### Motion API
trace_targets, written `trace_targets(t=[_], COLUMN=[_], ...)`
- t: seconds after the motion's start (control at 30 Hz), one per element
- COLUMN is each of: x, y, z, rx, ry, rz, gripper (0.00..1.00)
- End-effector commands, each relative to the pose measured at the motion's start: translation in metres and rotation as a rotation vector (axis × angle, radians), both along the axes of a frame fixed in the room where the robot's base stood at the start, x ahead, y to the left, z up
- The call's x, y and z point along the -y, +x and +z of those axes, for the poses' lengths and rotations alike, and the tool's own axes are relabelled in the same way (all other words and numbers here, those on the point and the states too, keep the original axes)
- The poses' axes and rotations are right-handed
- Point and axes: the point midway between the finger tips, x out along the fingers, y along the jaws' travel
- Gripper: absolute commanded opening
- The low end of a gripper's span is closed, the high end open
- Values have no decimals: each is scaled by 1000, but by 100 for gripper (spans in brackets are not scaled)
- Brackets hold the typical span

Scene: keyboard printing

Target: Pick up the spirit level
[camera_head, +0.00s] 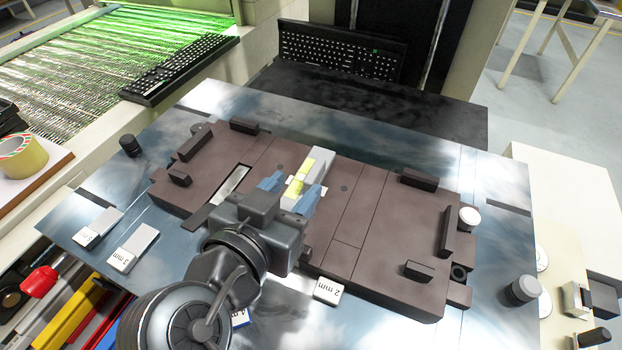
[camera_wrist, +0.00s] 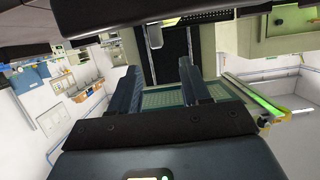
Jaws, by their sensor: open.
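What looks like the spirit level is a small grey block with a yellow part (camera_head: 319,164), lying on the brown fixture plate (camera_head: 350,205) in the head view. My gripper (camera_head: 290,189) is open, with its two blue-grey fingers at the near end of this block. The yellow part shows between and just beyond the fingertips. I cannot tell whether the fingers touch it or how high they are above the plate. In the wrist view the fingers (camera_wrist: 158,68) stand apart, and I cannot make out the level there.
Raised dark blocks stand around the fixture plate's edges. White gauge blocks marked in mm (camera_head: 328,291) lie on the metal table (camera_head: 72,217). A black keyboard (camera_head: 340,53) stands behind, another (camera_head: 180,68) on the left. Round knobs (camera_head: 522,290) stand at the right.

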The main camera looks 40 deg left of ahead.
Motion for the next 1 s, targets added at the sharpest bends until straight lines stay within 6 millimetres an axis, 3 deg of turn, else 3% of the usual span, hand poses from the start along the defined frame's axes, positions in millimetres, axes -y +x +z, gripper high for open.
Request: trace_targets(t=[0.5,0.83,1.0], x=[-12,-13,-13], y=[55,62,62], z=[-24,-27,-27], rx=[-1,0,0], ry=[0,1,0], rz=[0,1,1], gripper=[47,47,31])
